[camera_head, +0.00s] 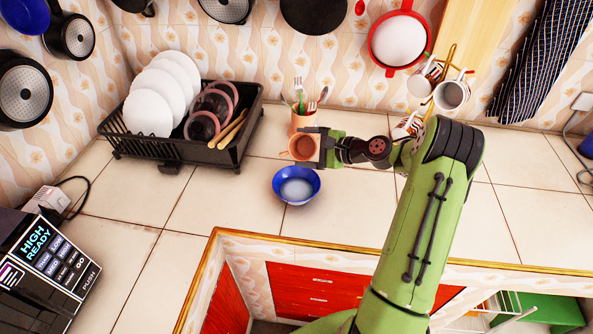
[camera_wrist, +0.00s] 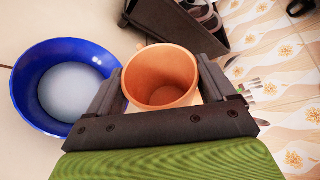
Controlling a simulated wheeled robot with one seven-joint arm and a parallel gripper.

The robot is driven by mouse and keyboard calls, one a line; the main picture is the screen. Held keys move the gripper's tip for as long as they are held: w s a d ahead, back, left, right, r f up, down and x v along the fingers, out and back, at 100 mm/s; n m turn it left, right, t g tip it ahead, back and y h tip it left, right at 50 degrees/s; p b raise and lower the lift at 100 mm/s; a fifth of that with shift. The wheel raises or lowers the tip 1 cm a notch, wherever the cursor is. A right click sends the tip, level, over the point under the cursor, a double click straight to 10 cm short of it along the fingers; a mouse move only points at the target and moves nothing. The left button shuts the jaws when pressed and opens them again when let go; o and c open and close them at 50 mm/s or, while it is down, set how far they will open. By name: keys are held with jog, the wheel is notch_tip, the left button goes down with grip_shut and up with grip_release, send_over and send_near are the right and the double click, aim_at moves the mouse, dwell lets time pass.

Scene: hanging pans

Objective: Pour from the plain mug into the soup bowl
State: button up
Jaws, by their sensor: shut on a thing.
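The plain orange-brown mug (camera_head: 302,146) is held in my gripper (camera_head: 322,147), with its handle toward the left. In the wrist view the mug (camera_wrist: 160,78) sits between the two dark fingers of my gripper (camera_wrist: 158,92). Its open mouth shows and no contents can be made out inside. The blue soup bowl (camera_head: 296,185) stands on the tiled counter, just in front of and below the mug. In the wrist view the bowl (camera_wrist: 66,86) is to the left of the mug, with a pale whitish round area inside.
A utensil holder (camera_head: 303,121) stands just behind the mug. A black dish rack (camera_head: 185,150) with white plates is to the left. Mugs hang on a stand (camera_head: 440,85) at the right, near my arm. The counter (camera_head: 220,205) left of the bowl is clear.

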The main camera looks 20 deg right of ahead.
aim_at(312, 140)
jog(key=shift+w+d+r+m+g+y+p, duration=0.2)
jog(key=shift+r+m+p, duration=0.3)
jog(key=shift+p, duration=1.05)
jog(key=shift+w+d+r+m+g+y+p, duration=0.15)
jog(key=shift+r+m+g+p, duration=0.3)
jog(key=shift+p, duration=1.05)
jog(key=w+d+f+m+b, duration=0.1)
jog(key=f, duration=0.1)
jog(key=w+d+f+m+g+y, duration=0.1)
jog(key=w+d+f+m+b, duration=0.1)
jog(key=w+f, duration=0.1)
jog(key=shift+d+f+g+y+b, duration=0.15)
jog(key=shift+f+g+y+b, duration=0.1)
jog(key=shift+f+g+b, duration=0.1)
jog(key=b, duration=0.1)
jog(key=w+d+m+b, duration=0.1)
jog(key=b, duration=0.1)
jog(key=shift+w+f+g+y+b, duration=0.1)
jog(key=shift+f+g+y+b, duration=0.1)
jog(key=shift+g+y+b, duration=0.15)
jog(key=shift+w+d+r+m+b, duration=0.1)
jog(key=shift+d+m+b, duration=0.05)
jog(key=shift+m+b, duration=0.2)
jog(key=shift+r, duration=0.1)
